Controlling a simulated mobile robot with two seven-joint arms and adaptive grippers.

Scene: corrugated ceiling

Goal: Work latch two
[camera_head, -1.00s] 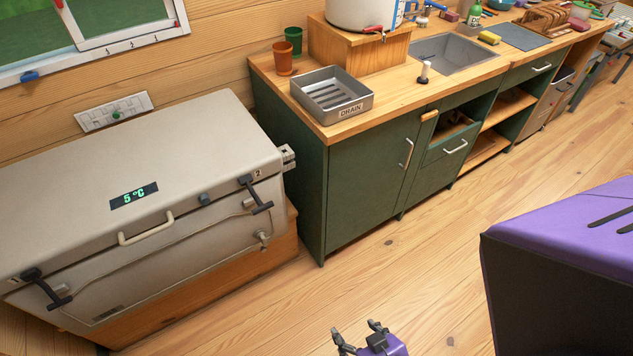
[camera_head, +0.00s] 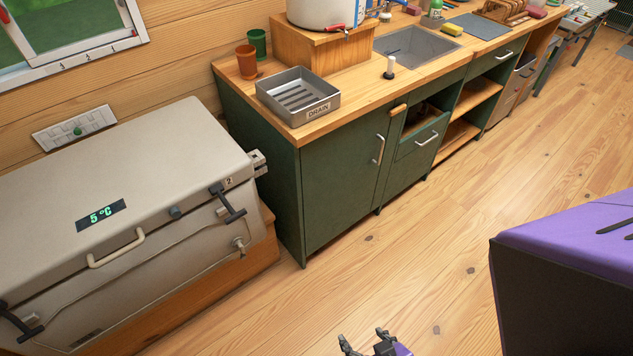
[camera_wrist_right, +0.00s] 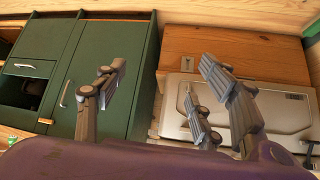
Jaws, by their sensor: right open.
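The pale grey chest (camera_head: 150,180) with a green "5 °C" display stands at the left in the head view. Latch two (camera_head: 230,204) is a black lever beside the "2" label at the right end of its front; its arm slants down to the right. My right gripper (camera_head: 367,338) shows at the bottom edge, open and empty, well apart from the chest. The right wrist view shows its spread fingers (camera_wrist_right: 165,95) with the chest (camera_wrist_right: 285,107) beyond; they cover part of its front, and I cannot make out latch two there. My left gripper is not in view.
Another black latch (camera_head: 22,325) sits at the chest's left. A green cabinet (camera_head: 345,185) stands right of the chest, bearing a drain tray (camera_head: 318,108), cups and a sink (camera_head: 420,47). The wooden floor (camera_head: 400,260) before them is clear.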

